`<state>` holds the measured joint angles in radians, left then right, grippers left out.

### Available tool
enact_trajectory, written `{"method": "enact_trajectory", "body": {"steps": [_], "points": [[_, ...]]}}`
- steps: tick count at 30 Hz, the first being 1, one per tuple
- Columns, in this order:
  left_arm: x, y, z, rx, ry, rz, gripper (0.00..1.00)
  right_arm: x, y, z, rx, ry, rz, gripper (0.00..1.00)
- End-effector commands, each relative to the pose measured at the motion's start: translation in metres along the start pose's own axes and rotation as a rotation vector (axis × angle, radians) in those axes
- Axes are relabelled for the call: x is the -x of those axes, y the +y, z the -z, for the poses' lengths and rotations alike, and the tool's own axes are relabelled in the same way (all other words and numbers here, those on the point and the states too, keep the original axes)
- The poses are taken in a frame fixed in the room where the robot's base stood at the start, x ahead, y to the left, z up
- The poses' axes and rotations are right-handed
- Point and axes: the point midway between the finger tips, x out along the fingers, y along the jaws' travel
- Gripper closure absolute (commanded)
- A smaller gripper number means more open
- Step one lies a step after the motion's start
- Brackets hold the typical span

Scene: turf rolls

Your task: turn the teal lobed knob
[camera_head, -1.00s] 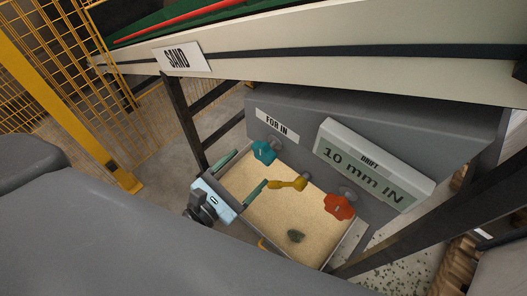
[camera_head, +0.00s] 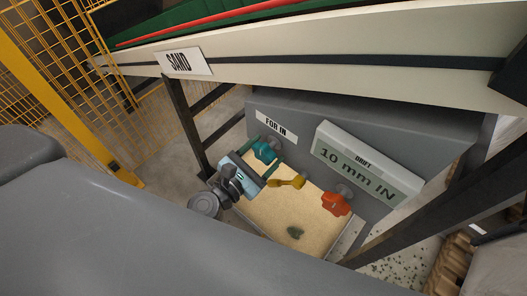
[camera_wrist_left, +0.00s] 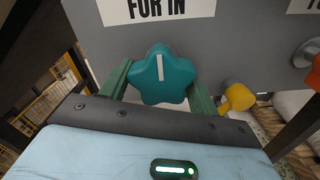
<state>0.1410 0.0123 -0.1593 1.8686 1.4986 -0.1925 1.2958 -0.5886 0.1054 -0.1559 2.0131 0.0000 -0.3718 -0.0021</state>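The teal lobed knob (camera_head: 264,150) sits on the grey panel below the "FOR IN" label. It is large in the left wrist view (camera_wrist_left: 163,77), with a white mark on its face pointing nearly straight up. My left gripper (camera_head: 262,156) is at the knob with its green fingers apart, one on each side of it. In the left wrist view the fingers (camera_wrist_left: 161,92) flank the lobes closely, and I cannot tell whether they touch. The knob's stem is hidden behind its face. My right gripper is not in view.
A yellow handle (camera_head: 288,183) and a red-orange lobed knob (camera_head: 335,204) are to the right on the panel. A "DRIFT 10 mm IN" display (camera_head: 365,165) is above them. A dark post (camera_head: 182,120) stands left.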

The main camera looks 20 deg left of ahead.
Motion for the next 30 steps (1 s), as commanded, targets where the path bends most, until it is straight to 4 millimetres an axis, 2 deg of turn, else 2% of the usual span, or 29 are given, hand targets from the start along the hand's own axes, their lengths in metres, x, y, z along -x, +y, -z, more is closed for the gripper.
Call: {"method": "enact_trajectory", "body": {"steps": [1, 6, 17, 30], "points": [[0.0001, 0.0, 0.0, 0.0, 0.0, 0.0, 0.46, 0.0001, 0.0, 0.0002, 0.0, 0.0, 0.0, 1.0], [0.0002, 0.0, 0.0, 0.0, 0.0, 0.0, 0.68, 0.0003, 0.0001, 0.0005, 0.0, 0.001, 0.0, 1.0], [0.0003, 0.0004, 0.0002, -0.061, 0.0, 0.001, 0.68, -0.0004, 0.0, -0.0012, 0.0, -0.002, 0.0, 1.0], [0.0003, 0.0033, -0.0004, -0.407, -0.001, 0.001, 0.68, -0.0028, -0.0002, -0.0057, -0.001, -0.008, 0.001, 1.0]]}}
